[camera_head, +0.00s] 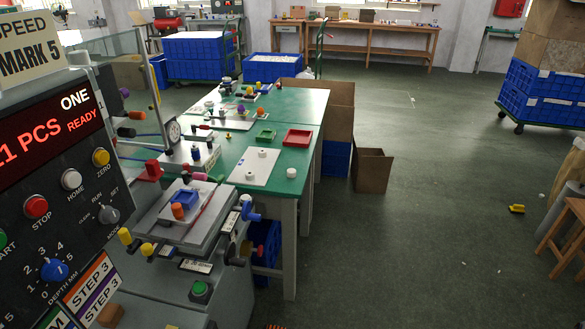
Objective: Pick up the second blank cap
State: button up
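Small white pieces that look like blank caps are on the green-topped table. One white cap (291,173) stands on the bare green top, just right of a white board (242,168). A small white piece (262,153) sits near the far edge of the board, and another white piece (250,175) sits nearer its front. All are small in view, and I cannot tell which is the second blank cap. My gripper is not in view.
A green tray (265,136) and a red tray (298,138) lie behind the board. The printer's control panel (55,180) fills the left; its fixture plate (187,215) holds a blue block. An open cardboard box (372,170) stands right of the table. Open floor lies further right.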

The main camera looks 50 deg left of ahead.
aim_at(291, 173)
jog(key=u, duration=0.25)
jog(key=i, duration=0.75)
jog(key=u, duration=0.75)
jog(key=i, duration=0.6)
jog(key=u, duration=0.35)
